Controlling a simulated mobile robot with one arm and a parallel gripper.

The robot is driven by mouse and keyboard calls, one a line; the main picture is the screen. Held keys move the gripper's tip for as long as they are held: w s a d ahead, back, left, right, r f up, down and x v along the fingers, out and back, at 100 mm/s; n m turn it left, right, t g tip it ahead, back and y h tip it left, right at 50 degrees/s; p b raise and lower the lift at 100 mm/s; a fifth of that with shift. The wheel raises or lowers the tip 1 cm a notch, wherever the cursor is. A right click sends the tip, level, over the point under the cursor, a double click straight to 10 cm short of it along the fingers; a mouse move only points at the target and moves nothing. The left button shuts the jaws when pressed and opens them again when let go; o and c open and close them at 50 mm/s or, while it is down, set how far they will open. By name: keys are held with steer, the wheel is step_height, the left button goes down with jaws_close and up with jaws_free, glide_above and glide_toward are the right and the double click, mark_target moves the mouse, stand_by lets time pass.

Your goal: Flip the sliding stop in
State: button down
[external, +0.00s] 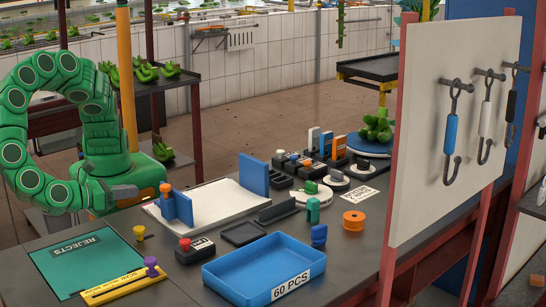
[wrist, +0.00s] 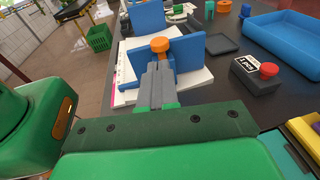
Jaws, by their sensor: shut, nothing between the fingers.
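The sliding stop is a blue upright plate (external: 183,209) with an orange round knob on top, at the near left end of a white board (external: 225,207). In the wrist view the blue stop (wrist: 190,49) stands just past my fingertips, with its orange knob (wrist: 160,45) above them. My gripper (wrist: 155,72) has its grey fingers shut together and empty, pointing at the stop. I cannot tell whether the tips touch it. A taller blue fence (external: 254,174) stands at the board's far end. The fingers partly hide the stop's lower part.
A red-button box (external: 195,249) and a blue tray (external: 257,271) stand to the right of the board. A teal rejects mat (external: 85,262) and a yellow gauge with a purple knob (external: 125,285) lie in front. The middle of the white board is clear.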

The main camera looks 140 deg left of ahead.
steer(key=s+r+x, duration=0.1)
steer(key=x, duration=0.5)
steer(key=shift+w+a+f, duration=0.2)
steer(key=shift+w+f, duration=0.3)
steer(key=s+r+x, duration=0.1)
steer(key=s+x, duration=0.1)
steer(key=x, duration=1.1)
steer(key=shift+a+r, duration=0.4)
steer(key=shift+a, duration=0.05)
steer(key=shift+s, duration=0.1)
steer(key=v, duration=1.4)
steer(key=shift+d, duration=0.2)
